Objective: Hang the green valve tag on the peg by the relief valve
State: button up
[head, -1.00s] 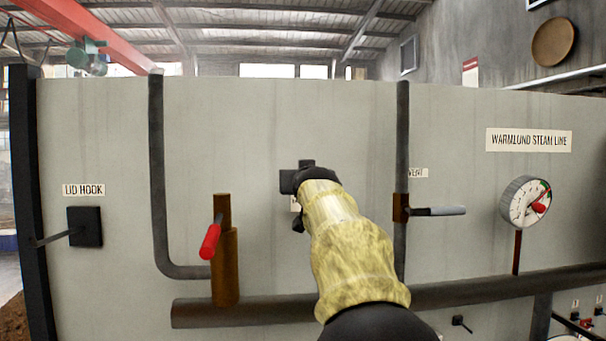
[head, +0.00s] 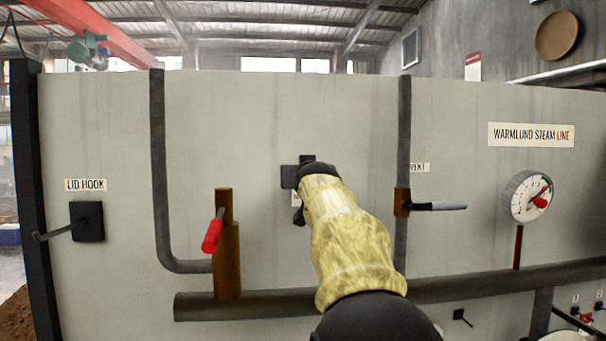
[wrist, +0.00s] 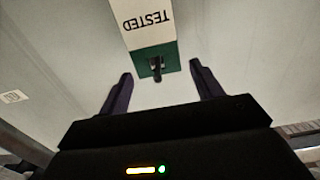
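The valve tag (wrist: 155,58), white with a green end band and the word TESTED, shows upside down in the wrist view, against the grey panel. A dark peg (wrist: 156,68) stands out at the green band and appears to pass through it. My gripper (wrist: 161,70) is open, one finger on each side of the green end, with visible gaps to the tag. In the head view my pale yellow arm sleeve hides most of the tag; a white sliver (head: 295,199) shows beside it. The brown relief valve (head: 228,262) with a red handle stands to the left.
A vent valve (head: 402,202) with a grey handle is right of my arm. A lid hook (head: 87,222) is at the far left and a gauge (head: 528,197) at the right. A thick horizontal pipe (head: 460,288) crosses below.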

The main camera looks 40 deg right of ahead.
jog(key=shift+o, duration=0.2)
jog(key=shift+s+f, duration=0.1)
jog(key=shift+s, duration=0.05)
jog(key=shift+s+a+b, duration=0.15)
jog(key=shift+s+b, duration=0.1)
jog(key=shift+b, duration=0.3)
jog(key=b+v, duration=1.1)
jog(key=v, duration=0.5)
jog(key=shift+s, duration=0.25)
jog(key=shift+a, duration=0.1)
